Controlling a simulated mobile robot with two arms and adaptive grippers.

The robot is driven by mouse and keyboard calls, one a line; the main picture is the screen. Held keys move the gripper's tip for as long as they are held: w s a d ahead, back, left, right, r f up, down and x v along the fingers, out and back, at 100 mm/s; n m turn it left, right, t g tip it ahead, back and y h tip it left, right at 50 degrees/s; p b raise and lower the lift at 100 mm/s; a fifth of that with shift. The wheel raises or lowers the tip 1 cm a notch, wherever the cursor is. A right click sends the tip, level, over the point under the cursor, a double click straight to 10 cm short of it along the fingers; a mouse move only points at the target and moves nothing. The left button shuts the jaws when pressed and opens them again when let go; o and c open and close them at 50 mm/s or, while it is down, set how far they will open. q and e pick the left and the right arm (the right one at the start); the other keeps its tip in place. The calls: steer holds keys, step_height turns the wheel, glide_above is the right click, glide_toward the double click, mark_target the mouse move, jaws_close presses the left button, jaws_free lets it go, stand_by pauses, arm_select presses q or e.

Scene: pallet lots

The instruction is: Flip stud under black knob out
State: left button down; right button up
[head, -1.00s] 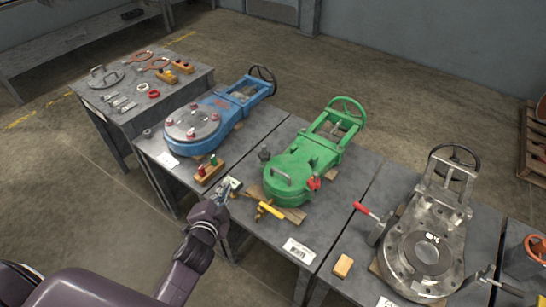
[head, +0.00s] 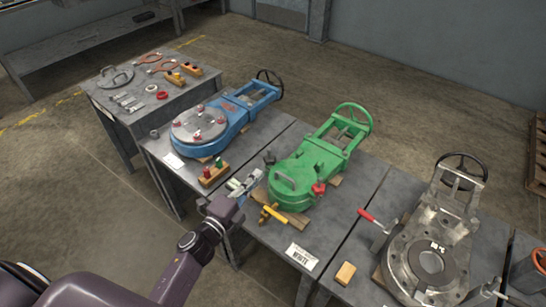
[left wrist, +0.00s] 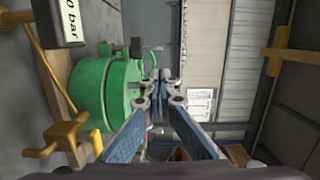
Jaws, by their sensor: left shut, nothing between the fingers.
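The black knob (head: 269,157) sits at the left edge of the green valve body (head: 297,172) in the head view. A dark knob (left wrist: 136,47) also shows against the green body in the left wrist view. The stud under it is too small to make out clearly. A red knob (head: 318,188) is on the opposite side of the green body. My right gripper is not in view.
A yellow-handled tool (head: 274,213) lies in front of the green valve. A wooden block with red and green knobs (head: 213,174) stands left of my gripper. A blue valve (head: 228,118) is at the left and a grey valve (head: 432,260) at the right.

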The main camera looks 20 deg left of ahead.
mark_target(270, 161)
arm_select(q)
steer(key=b+x, duration=0.2)
steer(key=x, duration=0.8)
steer(key=shift+a, duration=0.1)
stand_by(0.4)
